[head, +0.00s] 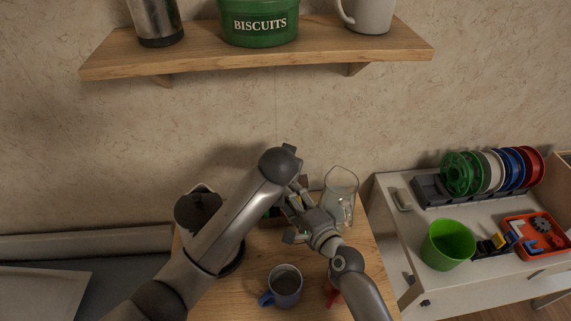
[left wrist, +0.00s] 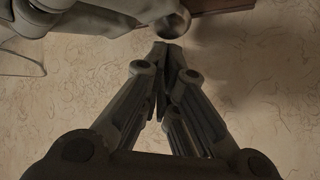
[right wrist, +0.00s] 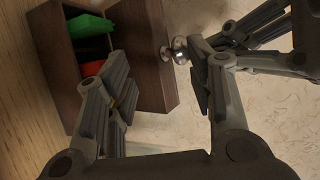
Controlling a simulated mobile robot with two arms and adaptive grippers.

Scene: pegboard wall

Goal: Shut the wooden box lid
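The dark brown wooden box (right wrist: 62,88) shows in the right wrist view, its inside uncovered. A green piece (right wrist: 88,25) and a red piece (right wrist: 92,68) are inside. Its lid (right wrist: 150,85) stands open, with a round metal knob (right wrist: 179,50) on it. My right gripper (right wrist: 162,92) is open, its fingers on either side of the lid's near part; I cannot tell if they touch it. In the head view, my right gripper (head: 298,207) and left arm hide most of the box. My left gripper (left wrist: 165,60) looks shut and empty, pointing along the wall near the lid.
A glass pitcher (head: 340,190) stands close right of my right gripper. A blue mug (head: 284,285) stands in front, and a dark kettle (head: 199,208) is at the left. A wall shelf (head: 260,58) hangs above. A white side table (head: 408,215) is at the right.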

